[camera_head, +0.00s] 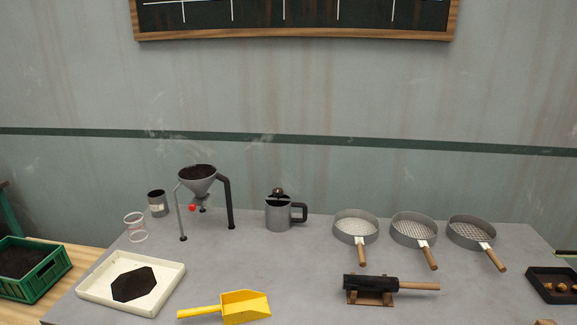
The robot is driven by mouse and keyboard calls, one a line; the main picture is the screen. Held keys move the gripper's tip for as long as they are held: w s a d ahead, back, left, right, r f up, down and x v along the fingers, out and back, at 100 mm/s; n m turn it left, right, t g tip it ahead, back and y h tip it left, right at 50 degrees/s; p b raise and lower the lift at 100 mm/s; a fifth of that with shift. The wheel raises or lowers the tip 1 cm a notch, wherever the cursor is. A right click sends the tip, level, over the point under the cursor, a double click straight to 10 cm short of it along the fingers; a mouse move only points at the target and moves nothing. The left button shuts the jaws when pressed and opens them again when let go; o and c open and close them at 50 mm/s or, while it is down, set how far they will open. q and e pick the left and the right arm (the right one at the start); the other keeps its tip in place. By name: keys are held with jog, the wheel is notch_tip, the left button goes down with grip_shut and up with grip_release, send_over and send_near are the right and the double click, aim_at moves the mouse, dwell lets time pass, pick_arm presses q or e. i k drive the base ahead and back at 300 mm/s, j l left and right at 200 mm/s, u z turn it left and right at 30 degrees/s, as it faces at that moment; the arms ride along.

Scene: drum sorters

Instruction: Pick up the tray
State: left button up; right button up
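A white, shallow rectangular tray (166,274) lies on the grey table at the front left. A flat black hexagonal patch or piece (134,284) is inside it, near its middle; I cannot tell which. A small dark tray (545,275) with a few brown round objects sits at the right edge, partly cut off by the frame. Neither of my grippers shows in the head view.
The grey table (300,255) also holds a yellow scoop (245,307), a funnel on a stand (198,182), a grey jug (279,214), three sieves (413,229) and a black-headed mallet (370,283). A green crate (38,277) stands left of the table. The table's middle is clear.

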aim_at(135, 283)
jog(key=u, duration=1.25)
jog(key=i+j, duration=0.1)
jog(key=j+z, duration=0.05)
jog(key=j, duration=0.05)
